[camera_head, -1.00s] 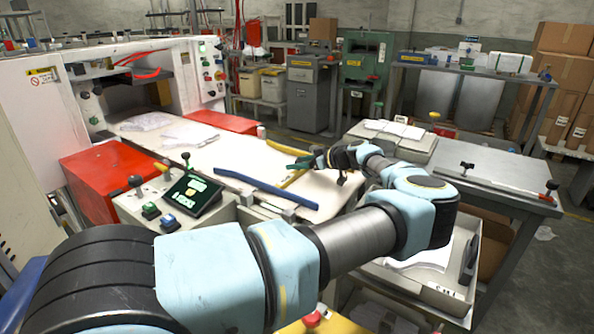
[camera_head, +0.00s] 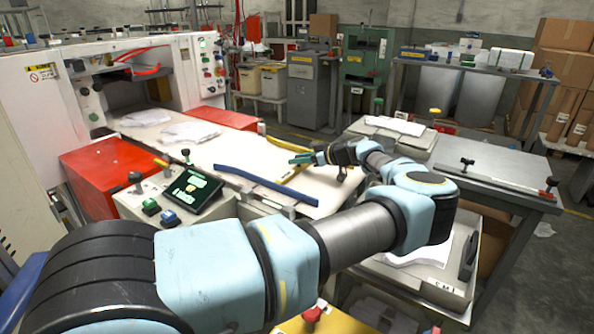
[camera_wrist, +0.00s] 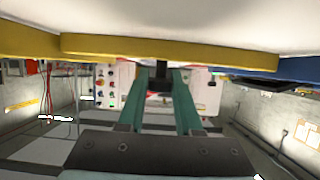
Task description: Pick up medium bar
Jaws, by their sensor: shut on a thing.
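My gripper (camera_head: 301,159) has teal fingers and is at the right side of the pale press table (camera_head: 225,160). It is shut on a yellow bar (camera_head: 293,176), which lies slanted at the fingertips. In the wrist view the yellow bar (camera_wrist: 170,50) runs across the top, just beyond the teal fingers (camera_wrist: 161,95), and hides their tips. A longer blue bar (camera_head: 262,184) lies on the near edge of the table, and its end shows at the right of the wrist view (camera_wrist: 290,68). I cannot tell whether the yellow bar touches the table.
Another yellow piece (camera_head: 276,141) shows behind the gripper. White sheets (camera_head: 190,132) lie on the table. A control panel (camera_head: 187,192) and a red box (camera_head: 105,175) stand at the left. A grey bench (camera_head: 490,165) stands at the right.

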